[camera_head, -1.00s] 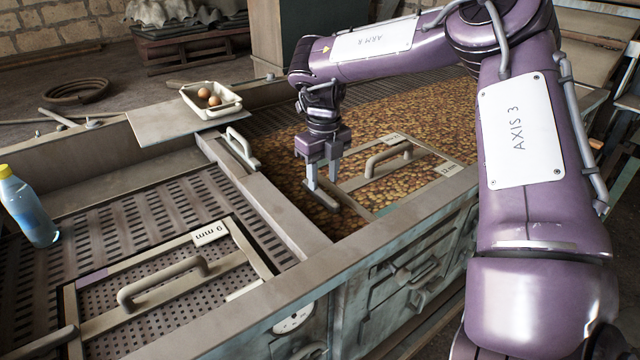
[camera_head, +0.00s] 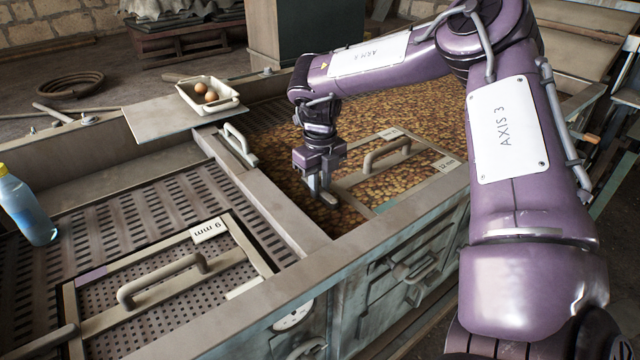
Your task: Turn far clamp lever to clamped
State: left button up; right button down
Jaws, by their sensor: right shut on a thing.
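The far clamp lever (camera_head: 328,198) is a short grey bar beside the left edge of the far framed sieve panel, over the brown grains. Only its near end shows clearly; the rest is hidden by the gripper. My right gripper (camera_head: 320,186) points down from above and is shut on the lever. The far panel has a grey handle (camera_head: 388,154) to the right of the gripper. My left gripper is not in view.
A grey divider (camera_head: 265,198) runs left of the gripper, with an upright handle (camera_head: 238,140) on it. The near panel's handle (camera_head: 160,280) stands up at lower left.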

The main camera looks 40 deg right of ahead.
jog(key=shift+f+m+b, duration=0.15)
jog(key=shift+m+b, duration=1.2)
jog(key=shift+m, duration=0.15)
jog(key=m+b, duration=0.1)
jog(key=m, duration=0.1)
jog(key=m+b, duration=0.1)
jog(key=m, duration=0.1)
jog(key=shift+w+a+m, duration=0.15)
jog(key=shift+m, duration=0.15)
jog(key=m+b, duration=0.2)
jog(key=m, duration=0.3)
jog(key=shift+w+a, duration=0.1)
jog(key=m, duration=0.2)
jog(key=m+b, duration=0.1)
jog(key=m, duration=0.2)
jog(key=shift+w+r, duration=0.15)
jog(key=shift+r, duration=0.05)
jog(key=c, duration=1.3)
grip_release()
